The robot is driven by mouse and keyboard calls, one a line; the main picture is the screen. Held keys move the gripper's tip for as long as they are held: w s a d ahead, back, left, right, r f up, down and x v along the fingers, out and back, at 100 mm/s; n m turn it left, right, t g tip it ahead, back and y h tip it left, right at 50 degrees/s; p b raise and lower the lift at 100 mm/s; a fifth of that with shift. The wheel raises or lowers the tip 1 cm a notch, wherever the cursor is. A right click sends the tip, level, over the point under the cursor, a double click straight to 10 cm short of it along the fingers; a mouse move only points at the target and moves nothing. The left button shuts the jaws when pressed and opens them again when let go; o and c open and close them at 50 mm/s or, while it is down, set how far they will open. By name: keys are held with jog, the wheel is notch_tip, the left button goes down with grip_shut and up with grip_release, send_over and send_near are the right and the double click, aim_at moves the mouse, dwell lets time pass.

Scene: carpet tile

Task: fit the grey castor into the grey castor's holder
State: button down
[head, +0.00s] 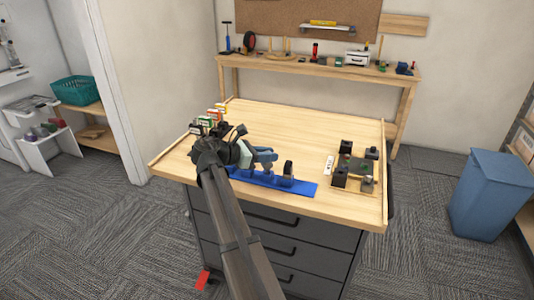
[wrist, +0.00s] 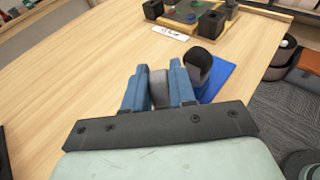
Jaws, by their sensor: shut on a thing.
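My gripper (head: 265,156) has blue fingers and is over the blue strip (head: 302,187) at the front of the table. In the wrist view my gripper (wrist: 158,92) is shut on a grey piece (wrist: 159,86), which looks like the grey castor; the fingers hide its sides. A dark upright piece with a rounded top (head: 288,168) stands on the blue strip, just right of the fingers. It also shows in the wrist view (wrist: 199,65), close beside the right finger. Which part is the grey castor's holder I cannot tell; the arm hides part of the strip.
Small coloured boxes (head: 217,110) stand at the left edge. The table's middle is clear.

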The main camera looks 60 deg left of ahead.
jog(key=shift+f, duration=0.65)
jog(key=c, duration=0.8)
grip_release()
jog(key=shift+c, duration=0.2)
jog(key=shift+r, duration=0.1)
jog(key=shift+w+d+r, duration=0.1)
jog(key=shift+r, duration=2.2)
jog(key=shift+w+r, duration=0.1)
jog(key=shift+r, duration=2.15)
jog(key=w+d+n+g+y, duration=0.1)
jog(key=w+d+n+y, duration=0.2)
jog(key=w, duration=0.3)
jog(key=w+d+r+n+g+y, duration=0.1)
jog(key=w+d+n+y, duration=0.2)
jog(key=w, duration=0.4)
jog(key=w+d+n+g+y, duration=0.2)
jog(key=w+d+n+y, duration=0.1)
jog(key=w, duration=0.4)
jog(key=shift+d+r+y, duration=0.25)
jog(key=shift+d+y, duration=0.45)
jog(key=shift+d, duration=0.7)
jog(key=shift+w, duration=0.1)
